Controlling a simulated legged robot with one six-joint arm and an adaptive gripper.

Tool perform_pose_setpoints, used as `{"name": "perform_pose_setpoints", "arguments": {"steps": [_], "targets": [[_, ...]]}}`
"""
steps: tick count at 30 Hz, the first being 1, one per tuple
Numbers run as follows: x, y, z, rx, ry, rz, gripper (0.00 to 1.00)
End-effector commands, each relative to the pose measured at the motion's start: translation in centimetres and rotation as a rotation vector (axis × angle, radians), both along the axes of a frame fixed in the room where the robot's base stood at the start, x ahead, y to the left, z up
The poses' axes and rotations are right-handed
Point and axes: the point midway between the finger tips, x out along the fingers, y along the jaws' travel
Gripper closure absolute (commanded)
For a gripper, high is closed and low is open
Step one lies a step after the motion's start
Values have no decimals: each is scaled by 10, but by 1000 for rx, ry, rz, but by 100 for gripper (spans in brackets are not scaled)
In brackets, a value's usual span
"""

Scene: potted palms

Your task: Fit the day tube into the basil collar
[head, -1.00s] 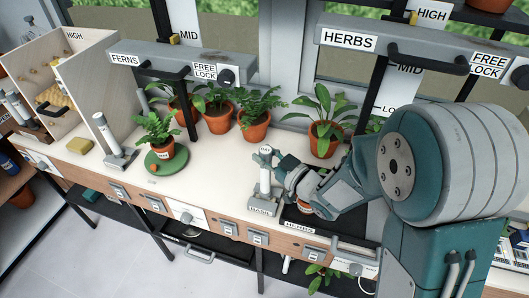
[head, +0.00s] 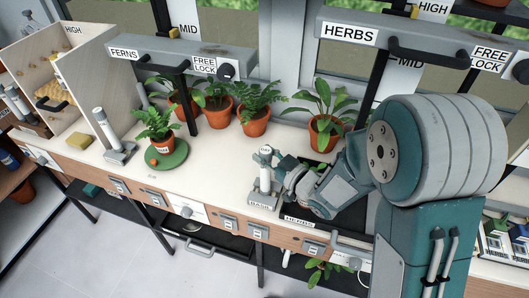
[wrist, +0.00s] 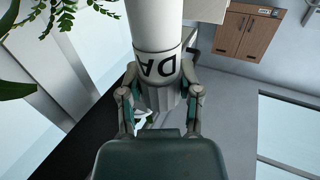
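The white day tube (head: 265,172) stands upright at the basil collar (head: 263,201), above the BASIL label on the bench front. Its foot meets the collar, but I cannot tell how deep it sits. In the wrist view the tube (wrist: 157,35) shows its upside-down lettering "DA" and a grey ribbed end. My gripper (wrist: 160,88) has one finger on each side of that ribbed end and appears shut on it. In the head view my gripper (head: 274,164) reaches the tube's upper part from the right.
A dark HERBS tray (head: 297,211) lies under my arm with a plant. Potted plants (head: 254,119) line the back. Another white tube (head: 101,124) stands at left by a plant on a green disc (head: 178,157). The HERBS bar (head: 349,34) hangs above. Bench between is clear.

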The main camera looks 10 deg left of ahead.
Motion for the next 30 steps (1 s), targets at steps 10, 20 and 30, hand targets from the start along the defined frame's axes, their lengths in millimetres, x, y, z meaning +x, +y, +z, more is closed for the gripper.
{"name": "perform_pose_setpoints", "arguments": {"steps": [10, 20, 30], "targets": [[0, 0, 0, -1, -1, 0, 15], [-10, -19, 0, -2, 1, -4, 15], [-34, -61, -1, -2, 1, -2, 15]]}}
